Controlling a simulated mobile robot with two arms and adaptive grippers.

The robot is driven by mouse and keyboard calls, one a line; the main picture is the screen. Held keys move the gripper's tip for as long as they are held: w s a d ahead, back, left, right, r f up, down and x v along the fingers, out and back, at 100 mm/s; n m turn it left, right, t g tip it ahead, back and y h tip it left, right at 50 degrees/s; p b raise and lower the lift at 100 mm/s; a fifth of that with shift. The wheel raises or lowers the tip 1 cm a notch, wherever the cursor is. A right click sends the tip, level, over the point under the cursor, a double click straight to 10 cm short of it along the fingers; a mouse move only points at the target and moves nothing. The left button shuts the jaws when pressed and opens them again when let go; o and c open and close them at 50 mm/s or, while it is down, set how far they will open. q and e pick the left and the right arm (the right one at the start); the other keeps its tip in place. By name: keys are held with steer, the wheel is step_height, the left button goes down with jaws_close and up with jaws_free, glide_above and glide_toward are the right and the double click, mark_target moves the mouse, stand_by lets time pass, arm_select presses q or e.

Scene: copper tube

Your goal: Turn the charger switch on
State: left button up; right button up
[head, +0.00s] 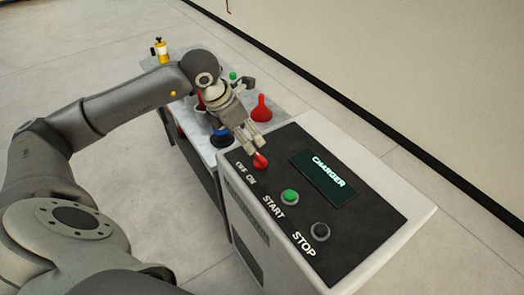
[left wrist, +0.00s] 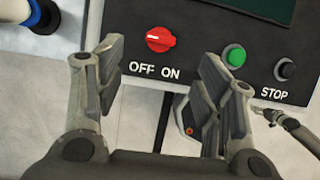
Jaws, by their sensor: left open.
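The charger's red rotary switch (head: 260,161) sits on the dark panel of the charger box (head: 335,140). It also shows in the left wrist view (left wrist: 159,39), above the OFF and ON labels. A white mark lies across its face; I cannot tell surely which label it points to. My left gripper (head: 251,140) is open and empty, just above and behind the switch in the head view. In the left wrist view the switch shows beyond the gap between its spread fingers (left wrist: 160,68), with no visible contact. My right gripper is not in the head view.
A green START button (head: 289,197) and a dark STOP button (head: 320,231) sit near the switch, beside the CHARGER display (head: 326,176). Behind the box, a bench holds a red funnel-shaped object (head: 262,109), a blue-black item (head: 221,139) and a yellow item (head: 161,51).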

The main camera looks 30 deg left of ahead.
mark_target(260, 156)
arm_select(q)
steer(key=p+x, duration=0.2)
steer(key=x, duration=0.7)
steer(key=shift+f, duration=0.1)
steer(key=shift+w+d+f, duration=0.1)
steer(key=shift+w+f, duration=0.1)
steer(key=shift+f, duration=0.5)
